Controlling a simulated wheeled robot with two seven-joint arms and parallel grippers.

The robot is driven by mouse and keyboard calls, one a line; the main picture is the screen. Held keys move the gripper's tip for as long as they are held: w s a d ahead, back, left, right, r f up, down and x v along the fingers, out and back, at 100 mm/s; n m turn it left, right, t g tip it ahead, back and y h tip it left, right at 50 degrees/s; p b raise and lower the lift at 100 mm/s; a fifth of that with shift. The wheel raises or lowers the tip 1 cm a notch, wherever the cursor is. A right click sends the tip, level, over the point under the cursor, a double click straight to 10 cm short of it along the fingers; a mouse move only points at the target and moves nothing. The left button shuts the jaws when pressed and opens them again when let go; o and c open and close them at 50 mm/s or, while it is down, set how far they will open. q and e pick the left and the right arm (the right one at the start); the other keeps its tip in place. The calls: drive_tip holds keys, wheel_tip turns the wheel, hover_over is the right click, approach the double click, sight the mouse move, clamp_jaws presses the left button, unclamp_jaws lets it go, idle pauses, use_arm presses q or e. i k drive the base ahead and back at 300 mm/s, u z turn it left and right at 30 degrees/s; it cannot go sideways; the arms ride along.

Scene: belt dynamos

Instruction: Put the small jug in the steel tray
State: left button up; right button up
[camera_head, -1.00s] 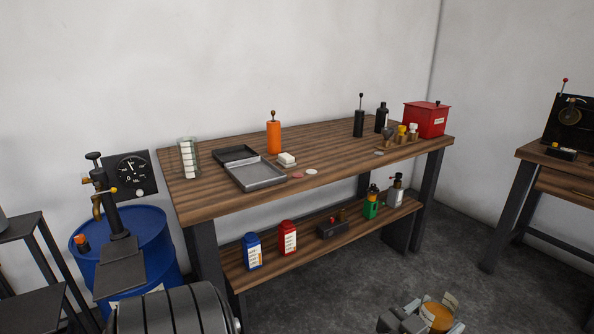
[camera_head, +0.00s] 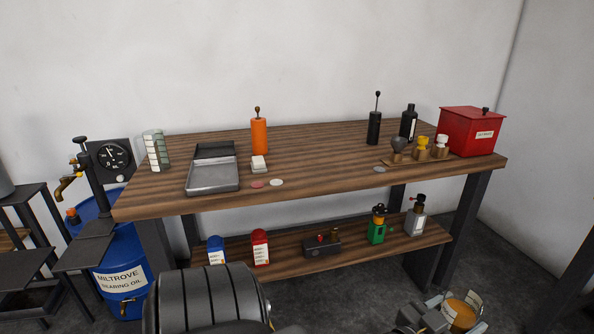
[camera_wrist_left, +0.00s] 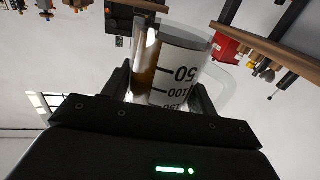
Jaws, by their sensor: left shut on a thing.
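The small jug (camera_head: 462,310) is clear, with an amber-brown content, at the bottom right of the head view. My left gripper (camera_head: 436,317) is shut on it, in front of the bench and low. In the left wrist view the jug (camera_wrist_left: 178,75) sits between the fingers, with black volume marks on a white band and a clear handle on the right; that picture is upside down. The steel tray (camera_head: 212,179) lies on the left part of the bench top, well apart from the jug, and looks empty. A darker part adjoins its back. My right gripper is not in view.
On the bench top (camera_head: 320,165), a banded glass vessel (camera_head: 157,150) stands left of the tray. An orange bottle (camera_head: 259,136), white block (camera_head: 259,164) and two small discs are to its right. A red box (camera_head: 471,131) stands far right. The lower shelf (camera_head: 345,242) holds several items.

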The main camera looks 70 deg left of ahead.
sight(213, 184)
drive_tip(key=u, duration=1)
drive_tip(key=i, duration=1)
drive_tip(key=u, duration=1.05)
